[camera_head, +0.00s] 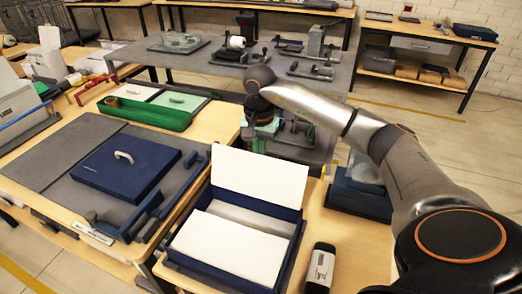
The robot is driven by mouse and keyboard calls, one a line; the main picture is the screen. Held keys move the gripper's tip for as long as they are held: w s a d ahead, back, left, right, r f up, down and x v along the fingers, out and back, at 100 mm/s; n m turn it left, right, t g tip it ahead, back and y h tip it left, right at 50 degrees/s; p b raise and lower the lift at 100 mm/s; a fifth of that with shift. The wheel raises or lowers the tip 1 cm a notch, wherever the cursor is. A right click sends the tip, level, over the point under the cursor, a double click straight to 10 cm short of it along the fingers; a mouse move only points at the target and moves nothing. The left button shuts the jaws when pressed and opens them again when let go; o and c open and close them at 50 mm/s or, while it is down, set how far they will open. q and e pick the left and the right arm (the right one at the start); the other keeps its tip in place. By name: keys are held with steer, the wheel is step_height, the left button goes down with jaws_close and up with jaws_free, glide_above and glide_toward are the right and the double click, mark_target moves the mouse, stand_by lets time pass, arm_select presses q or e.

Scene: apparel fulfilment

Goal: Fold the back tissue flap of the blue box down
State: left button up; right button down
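The blue box (282,262) stands open on the wooden table at the bottom centre. Its back tissue flap (262,177) is white and stands up, leaning slightly, above the box's far edge. The front tissue flap (228,247) lies down over the near part of the box. A strip of pale lining shows between the two flaps. My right arm reaches in from the right, and my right gripper (264,118) is beyond the back flap and apart from it. Its fingers are too small and dark to read. My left gripper is not in view.
A dark blue lid (126,163) with a pale handle lies on the grey mat (62,150) at left. A green tray (145,113) is behind it. A black-and-white device (321,268) stands right of the box. A blue holder (360,196) is near my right arm.

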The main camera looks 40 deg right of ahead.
steer(key=s+a+p, duration=0.1)
steer(key=s+a, duration=0.5)
steer(key=a, duration=0.5)
steer(key=shift+a, duration=0.25)
stand_by(0.4)
